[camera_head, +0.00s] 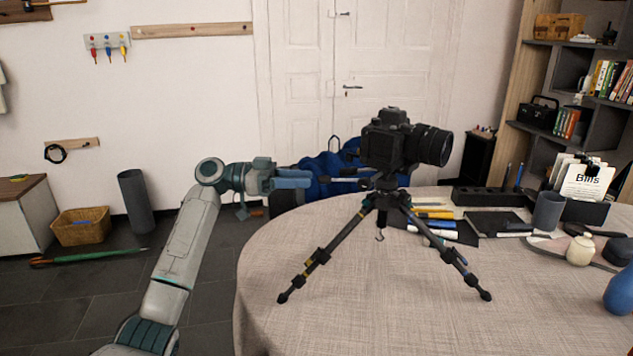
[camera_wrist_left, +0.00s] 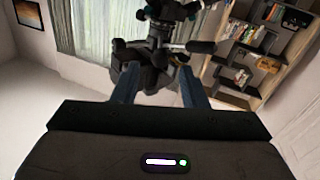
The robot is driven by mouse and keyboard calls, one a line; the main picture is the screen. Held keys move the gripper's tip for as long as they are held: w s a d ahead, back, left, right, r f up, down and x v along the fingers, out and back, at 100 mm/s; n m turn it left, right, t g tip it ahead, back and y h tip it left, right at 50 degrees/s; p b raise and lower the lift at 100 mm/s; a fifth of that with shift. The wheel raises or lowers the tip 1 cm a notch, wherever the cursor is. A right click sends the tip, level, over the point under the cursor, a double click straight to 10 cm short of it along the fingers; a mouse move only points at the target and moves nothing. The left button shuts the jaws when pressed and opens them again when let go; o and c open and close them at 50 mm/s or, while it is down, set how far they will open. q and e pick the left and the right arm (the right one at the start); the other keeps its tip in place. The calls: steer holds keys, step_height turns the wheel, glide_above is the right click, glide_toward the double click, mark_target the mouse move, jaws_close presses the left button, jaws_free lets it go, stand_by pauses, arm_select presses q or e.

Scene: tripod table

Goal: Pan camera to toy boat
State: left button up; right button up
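A black camera (camera_head: 390,143) sits on a tripod (camera_head: 345,243) on the round table, its lens facing right. The tripod's pan handle (camera_head: 345,181) points left from the head, towards my left gripper (camera_head: 308,179). The gripper is level with the handle, just left of its end. In the left wrist view, my left gripper (camera_wrist_left: 158,72) has its fingers spread apart, and the pan handle (camera_wrist_left: 201,47) and tripod head show beyond them. I cannot tell whether a finger touches the handle. I cannot make out a toy boat. My right gripper is not in view.
The round table (camera_head: 270,270) has free cloth at its front and left. A shelf (camera_head: 545,90) stands behind right.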

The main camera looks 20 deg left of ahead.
arm_select(q)
steer(key=v, duration=0.5)
steer(key=shift+s+a, duration=0.15)
steer(key=shift+a, duration=0.2)
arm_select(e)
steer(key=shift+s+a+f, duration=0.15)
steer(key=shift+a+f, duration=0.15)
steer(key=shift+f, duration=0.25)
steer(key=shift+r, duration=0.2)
